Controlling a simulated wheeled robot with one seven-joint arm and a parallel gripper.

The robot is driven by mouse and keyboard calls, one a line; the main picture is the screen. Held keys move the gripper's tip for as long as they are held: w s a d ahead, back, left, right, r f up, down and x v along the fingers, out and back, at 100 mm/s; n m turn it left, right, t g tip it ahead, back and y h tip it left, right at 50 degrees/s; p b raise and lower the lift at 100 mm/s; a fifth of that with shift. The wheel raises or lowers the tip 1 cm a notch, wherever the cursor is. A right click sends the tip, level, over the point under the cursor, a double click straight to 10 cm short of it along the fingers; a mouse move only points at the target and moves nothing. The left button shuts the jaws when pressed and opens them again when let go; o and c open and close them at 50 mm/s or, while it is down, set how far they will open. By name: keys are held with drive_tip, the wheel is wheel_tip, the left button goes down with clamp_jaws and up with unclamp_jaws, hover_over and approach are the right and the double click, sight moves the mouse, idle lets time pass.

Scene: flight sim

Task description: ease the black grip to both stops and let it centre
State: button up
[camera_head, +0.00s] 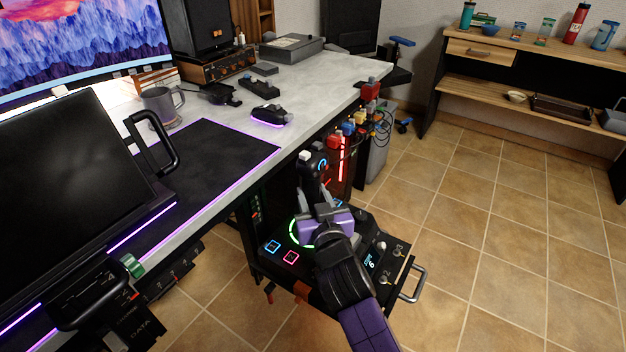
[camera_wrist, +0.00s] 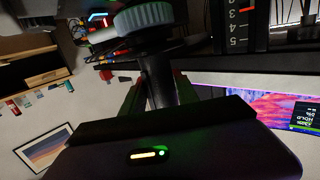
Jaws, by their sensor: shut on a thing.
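In the wrist view the dark shaft (camera_wrist: 160,78) runs between the two fingers of my gripper (camera_wrist: 159,90). A grey ribbed ring (camera_wrist: 143,17) shows past them. My gripper hides the foot of the grip in the head view, so its exact tilt is hard to tell.
The panel has a green-lit ring (camera_head: 298,233), lit square buttons (camera_head: 291,257) and a metal handle (camera_head: 415,284). Coloured plugs and cables (camera_head: 362,122) hang close behind the grip. The desk (camera_head: 222,118) edge is to the left. The tiled floor (camera_head: 500,220) is clear on the right.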

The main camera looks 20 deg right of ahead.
drive_tip(key=shift+d+n+y+p, duration=0.1)
drive_tip(key=shift+n+y+p, duration=0.3)
drive_tip(key=shift+p, duration=0.85)
drive_tip(key=o, duration=1.4)
drive_tip(key=shift+s, duration=0.15)
drive_tip(key=s, duration=0.5)
drive_tip(key=s+r+p, duration=0.1)
drive_tip(key=s, duration=0.2)
drive_tip(key=shift+s+a, duration=0.35)
drive_tip(key=shift+a, duration=0.05)
